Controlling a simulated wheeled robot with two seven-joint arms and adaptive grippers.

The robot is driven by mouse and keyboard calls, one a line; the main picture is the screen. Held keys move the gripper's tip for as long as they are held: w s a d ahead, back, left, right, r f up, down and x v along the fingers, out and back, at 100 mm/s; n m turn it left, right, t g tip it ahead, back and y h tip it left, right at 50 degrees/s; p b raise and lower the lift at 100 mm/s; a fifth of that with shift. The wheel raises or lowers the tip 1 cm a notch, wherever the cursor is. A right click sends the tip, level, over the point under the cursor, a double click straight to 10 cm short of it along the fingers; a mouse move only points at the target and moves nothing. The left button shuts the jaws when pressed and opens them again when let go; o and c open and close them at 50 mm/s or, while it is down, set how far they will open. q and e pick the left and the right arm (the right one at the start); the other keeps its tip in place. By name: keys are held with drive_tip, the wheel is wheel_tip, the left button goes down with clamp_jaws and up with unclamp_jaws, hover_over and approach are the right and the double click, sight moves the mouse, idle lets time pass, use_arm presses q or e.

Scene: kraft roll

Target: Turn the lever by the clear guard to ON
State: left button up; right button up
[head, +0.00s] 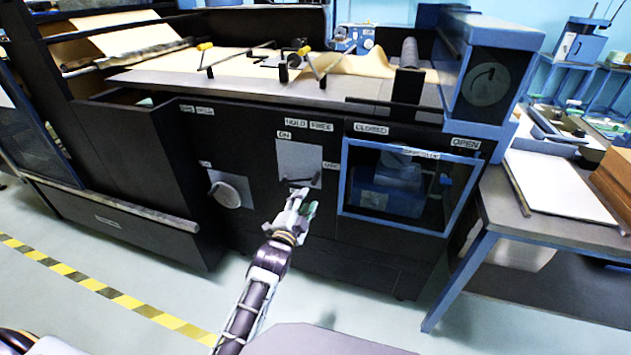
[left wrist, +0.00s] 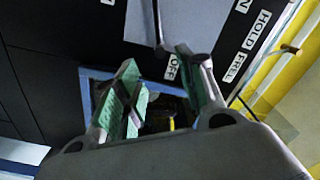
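The lever (left wrist: 157,22) is a thin dark bar on a light grey plate (head: 298,160) left of the clear guard (head: 375,200), which has a blue frame. An ON label (head: 285,134) is above the plate; an OFF label (left wrist: 172,67) shows by the plate's edge in the left wrist view. My left gripper (head: 301,197) is at the plate's lower edge. In the left wrist view its green-padded fingers (left wrist: 160,82) are apart with nothing between them; the lever's end is just beyond their tips. Contact cannot be told. My right gripper is not in view.
A blue-legged table (head: 545,235) stands at the right. The floor in front of the machine is clear, with yellow-black tape (head: 95,284).

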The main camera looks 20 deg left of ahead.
sight(316, 180)
use_arm(q)
drive_tip(key=shift+w+b, duration=0.6)
drive_tip(key=shift+w, duration=2.05)
drive_tip(key=shift+w+d+b, duration=0.15)
drive_tip(key=shift+w+b, duration=0.55)
drive_tip(key=shift+w, duration=2.55)
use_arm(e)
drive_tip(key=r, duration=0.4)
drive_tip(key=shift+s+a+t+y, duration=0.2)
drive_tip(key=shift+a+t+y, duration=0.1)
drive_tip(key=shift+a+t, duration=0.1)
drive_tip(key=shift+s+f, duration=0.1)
